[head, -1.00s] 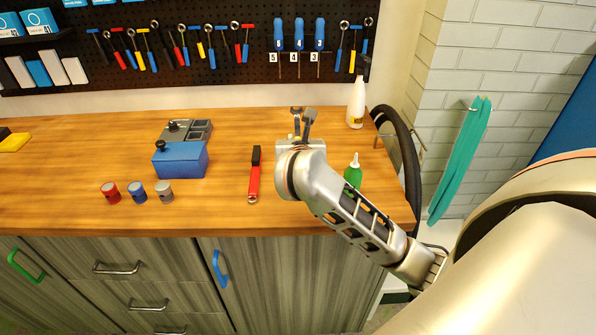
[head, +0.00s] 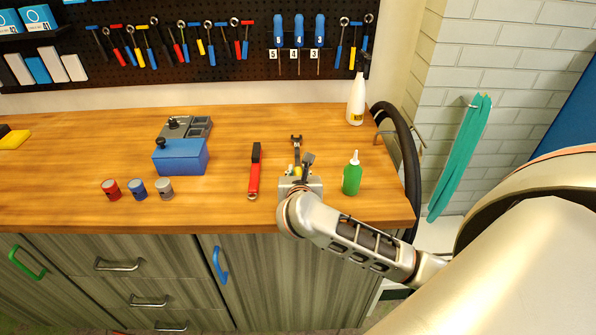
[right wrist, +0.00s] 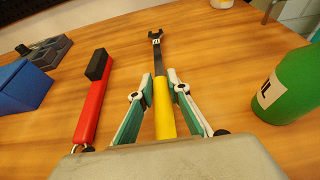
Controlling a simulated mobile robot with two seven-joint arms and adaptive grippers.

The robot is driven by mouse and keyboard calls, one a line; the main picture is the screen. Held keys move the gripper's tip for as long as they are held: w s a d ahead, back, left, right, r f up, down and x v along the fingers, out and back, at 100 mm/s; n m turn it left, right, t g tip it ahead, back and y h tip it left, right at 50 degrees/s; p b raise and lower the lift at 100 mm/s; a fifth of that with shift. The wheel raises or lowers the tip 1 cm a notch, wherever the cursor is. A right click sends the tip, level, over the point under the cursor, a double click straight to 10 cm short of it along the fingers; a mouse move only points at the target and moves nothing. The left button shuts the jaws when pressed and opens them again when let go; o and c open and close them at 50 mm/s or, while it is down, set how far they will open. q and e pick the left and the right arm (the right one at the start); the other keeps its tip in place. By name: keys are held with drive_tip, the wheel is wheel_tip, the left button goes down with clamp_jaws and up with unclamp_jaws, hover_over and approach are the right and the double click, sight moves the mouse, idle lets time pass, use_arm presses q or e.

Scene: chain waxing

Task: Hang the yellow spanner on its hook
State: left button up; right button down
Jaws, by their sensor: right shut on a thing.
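The yellow spanner (right wrist: 164,106) lies between the two fingers of my right gripper (right wrist: 168,98) in the right wrist view. The gripper is shut on its yellow handle, and the dark open-ended head points away from me. In the head view the spanner's head (head: 297,143) shows beyond my right gripper (head: 302,166), over the worktop near its front edge. How far the spanner is above the wood is hard to tell. A black pegboard (head: 180,78) with several hung tools is on the wall behind. I cannot make out a bare hook on it. My left gripper is out of view.
A red tool with a black end (head: 254,172) lies left of my right gripper. A green bottle (head: 352,178) stands close on its right. A white bottle (head: 356,104) stands behind. A blue box (head: 181,158) and three small cans (head: 137,190) are farther left on the worktop (head: 90,150).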

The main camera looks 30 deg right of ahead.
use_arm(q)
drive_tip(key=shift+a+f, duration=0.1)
use_arm(e)
drive_tip(key=shift+f, duration=0.1)
drive_tip(key=c, duration=1.9)
unclamp_jaws()
drive_tip(key=v, duration=0.4)
drive_tip(key=b+v, duration=0.1)
drive_tip(key=v, duration=0.1)
drive_tip(key=shift+s+a+f, duration=0.1)
drive_tip(key=shift+a+f, duration=0.2)
drive_tip(key=shift+a, duration=0.1)
drive_tip(key=shift+s+a+r, duration=0.3)
drive_tip(key=shift+s, duration=0.3)
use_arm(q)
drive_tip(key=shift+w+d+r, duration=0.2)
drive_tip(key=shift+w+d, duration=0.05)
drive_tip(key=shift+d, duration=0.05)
